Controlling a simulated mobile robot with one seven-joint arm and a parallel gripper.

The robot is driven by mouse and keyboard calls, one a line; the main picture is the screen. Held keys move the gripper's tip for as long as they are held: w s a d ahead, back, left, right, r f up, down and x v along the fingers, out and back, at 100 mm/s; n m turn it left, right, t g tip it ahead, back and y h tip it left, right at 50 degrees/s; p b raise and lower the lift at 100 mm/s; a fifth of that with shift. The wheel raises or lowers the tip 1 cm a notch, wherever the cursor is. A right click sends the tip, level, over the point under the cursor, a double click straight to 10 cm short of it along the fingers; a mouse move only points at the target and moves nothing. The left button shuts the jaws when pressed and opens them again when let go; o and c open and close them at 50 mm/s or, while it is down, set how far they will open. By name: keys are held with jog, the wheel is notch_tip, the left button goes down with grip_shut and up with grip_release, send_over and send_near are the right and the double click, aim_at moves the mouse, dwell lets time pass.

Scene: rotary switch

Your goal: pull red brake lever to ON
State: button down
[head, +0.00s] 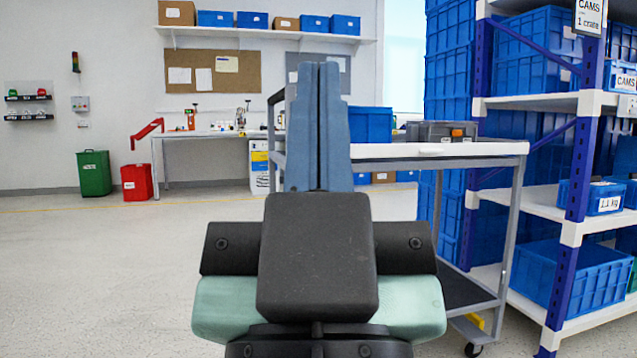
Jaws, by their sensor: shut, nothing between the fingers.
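My gripper (319,70) stands in the middle of the head view, pointing away from me. Its two blue-grey fingers lie side by side, shut, with nothing between them. No red brake lever can be made out for certain. A red angled arm-like piece (147,132) shows at the left end of the far workbench (208,136); I cannot tell what it is. My gripper is well apart from it. The fingers and the dark gripper body hide part of the cart and the bench behind.
A grey cart (440,150) with a blue crate (366,124) on top stands close on the right. Beside it is a blue-and-white shelf rack (578,170) full of crates. A green bin (95,173) and a red bin (136,183) stand far left. The left floor is clear.

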notch_tip(320, 180, up, 23)
jog(key=p, duration=2)
jog(key=shift+w, duration=0.1)
